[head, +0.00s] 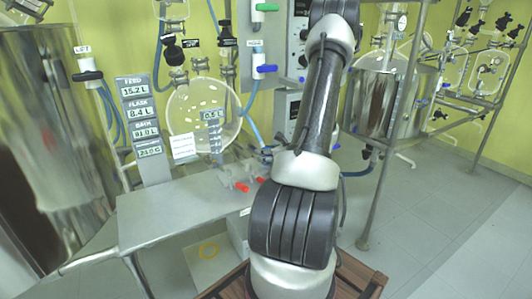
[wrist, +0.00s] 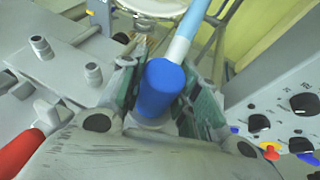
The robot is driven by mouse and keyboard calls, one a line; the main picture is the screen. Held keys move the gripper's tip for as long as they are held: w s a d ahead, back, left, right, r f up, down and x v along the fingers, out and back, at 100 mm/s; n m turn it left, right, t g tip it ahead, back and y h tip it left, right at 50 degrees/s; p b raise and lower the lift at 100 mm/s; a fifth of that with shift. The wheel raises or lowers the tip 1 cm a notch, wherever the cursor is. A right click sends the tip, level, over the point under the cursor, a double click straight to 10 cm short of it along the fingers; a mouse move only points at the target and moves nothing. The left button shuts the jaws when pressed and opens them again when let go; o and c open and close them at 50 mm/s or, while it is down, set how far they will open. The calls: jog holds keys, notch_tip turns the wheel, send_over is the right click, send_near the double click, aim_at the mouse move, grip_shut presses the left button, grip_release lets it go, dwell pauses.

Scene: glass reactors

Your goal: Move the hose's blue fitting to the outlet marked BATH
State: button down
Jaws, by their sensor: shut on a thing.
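In the wrist view the hose's blue fitting (wrist: 162,86) is between the dark green pads of my gripper (wrist: 160,100), which is shut on it. The light blue hose (wrist: 187,36) runs up from the fitting. A short grey cylinder shows just under the fitting; I cannot tell whether the two are joined. Two bare metal stubs, one nearer (wrist: 92,73) and one farther (wrist: 40,46), stand on a grey block to the left. No BATH mark on an outlet can be read. In the head view my arm hides the gripper and fitting.
A red handle (wrist: 18,152) is close on the left in the wrist view, and a knobbed control box (wrist: 285,105) on the right. In the head view are a steel bench (head: 170,205), a display panel (head: 147,128) with a BATH reading, and a round glass flask (head: 190,112).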

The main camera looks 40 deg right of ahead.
dwell(0.4)
jog(key=c, duration=1)
grip_release()
jog(key=shift+o, duration=0.2)
jog(key=v, duration=1.2)
